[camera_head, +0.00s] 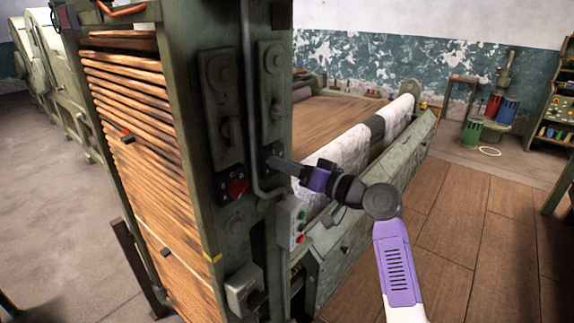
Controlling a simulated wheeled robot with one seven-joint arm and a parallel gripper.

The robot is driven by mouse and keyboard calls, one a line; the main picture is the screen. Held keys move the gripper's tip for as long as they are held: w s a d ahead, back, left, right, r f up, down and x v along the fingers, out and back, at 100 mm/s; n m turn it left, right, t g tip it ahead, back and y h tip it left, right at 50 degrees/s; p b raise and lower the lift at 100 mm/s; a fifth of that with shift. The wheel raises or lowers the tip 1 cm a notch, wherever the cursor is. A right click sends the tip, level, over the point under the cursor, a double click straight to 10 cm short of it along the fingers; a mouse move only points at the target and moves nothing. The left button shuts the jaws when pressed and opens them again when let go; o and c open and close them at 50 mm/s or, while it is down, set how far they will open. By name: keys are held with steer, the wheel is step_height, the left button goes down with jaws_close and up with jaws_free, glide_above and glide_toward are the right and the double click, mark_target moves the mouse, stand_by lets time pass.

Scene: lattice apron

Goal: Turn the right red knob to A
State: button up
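One red knob (237,187) shows on a dark square plate low on the left panel of the green machine post. On the right panel, a dark plate (266,152) sits at about the place of my gripper's tip, and no red knob shows there; my gripper may cover it. My gripper (272,163) reaches in from the right, its dark fingers pointing left at that plate. I cannot tell whether the fingers touch anything or whether they are open or shut. Any knob pointer and the letter A are too small or hidden to read.
A grey conduit (249,100) runs down between the two panels, close to my gripper. A white fabric roll (340,155) lies behind my arm. The wooden floor at right is open.

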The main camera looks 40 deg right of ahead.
jaws_close()
steer(key=shift+f+n+b, duration=0.15)
steer(key=shift+n+b, duration=0.25)
steer(key=shift+b, duration=0.5)
steer(key=n+b, duration=0.5)
steer(key=b, duration=0.3)
steer(key=n+b, duration=0.6)
steer(key=b, duration=0.2)
steer(key=shift+s+a+b, duration=0.1)
steer(key=shift+a+b, duration=0.1)
steer(key=shift+b, duration=0.15)
